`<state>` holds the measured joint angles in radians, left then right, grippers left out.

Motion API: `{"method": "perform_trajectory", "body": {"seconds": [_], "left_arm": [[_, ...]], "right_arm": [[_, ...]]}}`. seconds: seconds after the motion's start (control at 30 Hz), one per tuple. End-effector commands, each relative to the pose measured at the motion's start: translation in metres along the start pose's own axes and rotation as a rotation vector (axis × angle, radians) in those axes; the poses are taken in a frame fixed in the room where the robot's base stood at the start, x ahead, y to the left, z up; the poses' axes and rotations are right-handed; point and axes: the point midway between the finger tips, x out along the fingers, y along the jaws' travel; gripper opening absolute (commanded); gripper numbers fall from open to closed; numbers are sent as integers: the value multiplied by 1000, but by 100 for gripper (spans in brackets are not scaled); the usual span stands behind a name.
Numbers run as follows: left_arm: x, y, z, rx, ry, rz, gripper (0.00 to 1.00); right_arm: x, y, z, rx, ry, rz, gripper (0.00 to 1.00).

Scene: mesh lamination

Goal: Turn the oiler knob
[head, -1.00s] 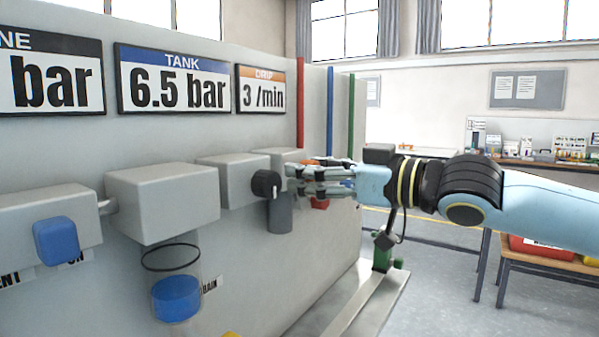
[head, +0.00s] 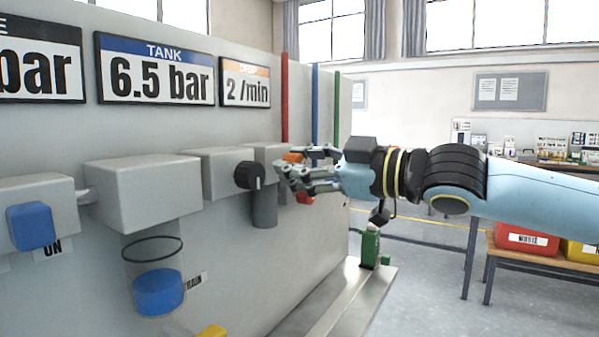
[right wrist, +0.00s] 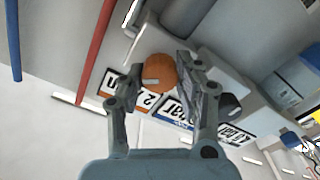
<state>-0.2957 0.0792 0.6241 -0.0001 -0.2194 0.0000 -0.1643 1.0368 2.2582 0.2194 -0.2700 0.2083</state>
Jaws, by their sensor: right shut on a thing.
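The orange knob (right wrist: 160,70), which I take to be the oiler knob, sits between the two fingers of my right gripper in the right wrist view. A pale mark shows on its face. In the head view only a bit of the orange knob (head: 292,157) shows past the fingers. My right gripper (head: 287,172) reaches in from the right and is shut on the knob, its wrist rolled. The drip sign (head: 245,84) above reads 2 /min. My left gripper is not in view.
A black knob (head: 249,175) sits just left of my right gripper on a grey block. Farther left are a bowl with blue inside (head: 158,290) and a blue handle (head: 31,226). A red part (head: 306,198) is below the fingers. Floor at right is open before a bench.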

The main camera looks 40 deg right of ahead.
Motion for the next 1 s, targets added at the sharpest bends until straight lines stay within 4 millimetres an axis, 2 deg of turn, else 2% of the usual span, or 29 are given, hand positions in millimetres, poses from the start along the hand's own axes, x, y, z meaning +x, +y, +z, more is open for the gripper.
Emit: {"method": "perform_trajectory", "body": {"seconds": [0.1, 0.33, 0.37, 0.5, 0.83, 1.0], "left_arm": [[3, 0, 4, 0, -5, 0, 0], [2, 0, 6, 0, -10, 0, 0], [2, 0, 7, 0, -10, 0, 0], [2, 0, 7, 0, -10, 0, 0], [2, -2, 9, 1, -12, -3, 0], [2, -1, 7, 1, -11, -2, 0]], "right_arm": [[0, -1, 1, -54, -1, -1, 1], [0, 0, 1, -52, -2, -1, 1], [0, 0, 1, -52, -2, -1, 37], [0, 0, 0, -51, -2, -1, 55], [0, 1, -2, -52, -1, -1, 56], [0, 12, -18, -59, 0, -3, 56]]}}
